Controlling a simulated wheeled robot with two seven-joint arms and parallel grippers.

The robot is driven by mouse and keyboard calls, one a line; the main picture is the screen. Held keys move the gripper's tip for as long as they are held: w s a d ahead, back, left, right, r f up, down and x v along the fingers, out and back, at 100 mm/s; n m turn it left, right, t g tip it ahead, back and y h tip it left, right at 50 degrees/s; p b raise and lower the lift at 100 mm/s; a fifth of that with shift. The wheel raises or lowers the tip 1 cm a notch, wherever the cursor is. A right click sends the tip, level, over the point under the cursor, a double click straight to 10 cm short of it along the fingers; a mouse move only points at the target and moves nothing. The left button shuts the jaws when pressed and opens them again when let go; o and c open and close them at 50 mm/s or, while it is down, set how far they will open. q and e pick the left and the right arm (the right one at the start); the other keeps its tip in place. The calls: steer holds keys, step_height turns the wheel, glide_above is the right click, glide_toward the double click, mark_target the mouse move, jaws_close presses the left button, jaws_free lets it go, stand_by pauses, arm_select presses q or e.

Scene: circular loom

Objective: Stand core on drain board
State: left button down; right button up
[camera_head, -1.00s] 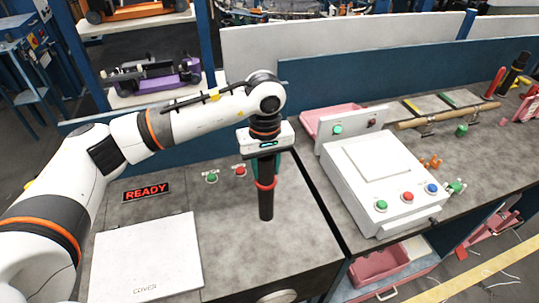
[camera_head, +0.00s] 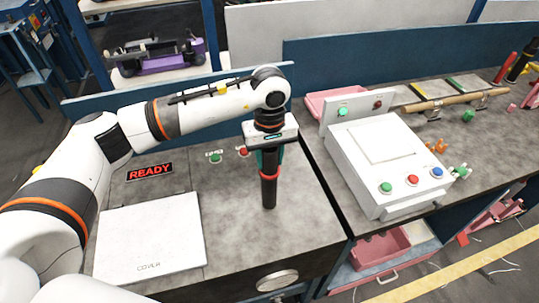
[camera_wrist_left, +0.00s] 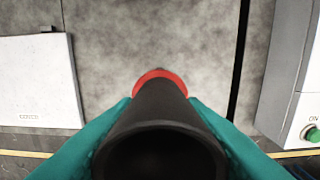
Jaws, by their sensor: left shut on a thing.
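The core is a black tube (camera_head: 269,190) with a red ring near its middle. My left gripper (camera_head: 268,160) is shut on its upper part and holds it upright over the grey worktop. In the left wrist view I look down along the tube (camera_wrist_left: 160,125), with teal fingers (camera_wrist_left: 160,140) on both sides and the red ring beyond. I cannot tell whether its lower end touches the worktop. I cannot clearly make out a drain board. My right gripper is not in view.
A white COVER plate (camera_head: 150,240) lies at the left of the worktop (camera_head: 235,235), near a READY sign (camera_head: 150,171). A white control box (camera_head: 385,165) stands to the right, past a dark gap. A pink tray (camera_head: 325,102) is behind it. Bare worktop surrounds the tube.

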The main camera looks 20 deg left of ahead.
arm_select(q)
steer(key=shift+s+f+b, duration=0.1)
steer(key=shift+f+b, duration=0.25)
steer(key=c, duration=1.2)
jaws_free()
steer(key=o, duration=0.4)
steer(key=shift+c, duration=0.2)
steer(key=shift+r, duration=0.15)
step_height(320, 180, up, 12)
steer(key=b, duration=0.3)
